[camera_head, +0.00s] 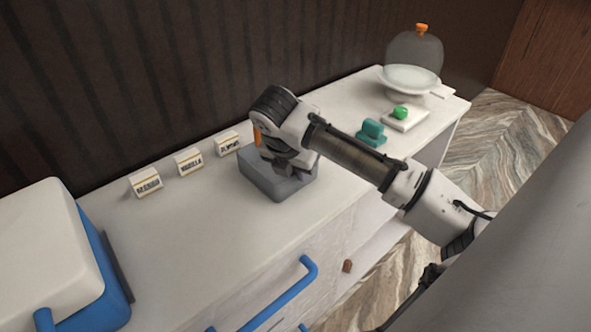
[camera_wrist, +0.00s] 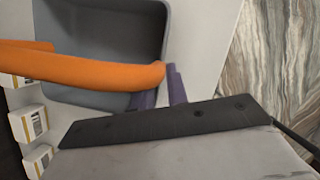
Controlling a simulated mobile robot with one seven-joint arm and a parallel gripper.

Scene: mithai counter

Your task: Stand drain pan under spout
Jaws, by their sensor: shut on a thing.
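A grey open-topped pan (camera_head: 268,186) stands on or just above the white counter, below my gripper (camera_head: 290,165). In the wrist view, the hollow of the pan (camera_wrist: 100,22) fills the upper left. The purple fingertips of my gripper (camera_wrist: 162,88) straddle the pan's near-right wall, one inside and one outside, shut on it. An orange bar (camera_wrist: 80,70) crosses in front of the pan; a bit of orange (camera_head: 257,135) also shows beside the wrist in the head view. I cannot tell what the bar belongs to. No spout can be made out.
Several small labelled blocks (camera_head: 188,161) line the back of the counter. A white and blue box (camera_head: 50,240) stands at left. The front-middle counter is clear.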

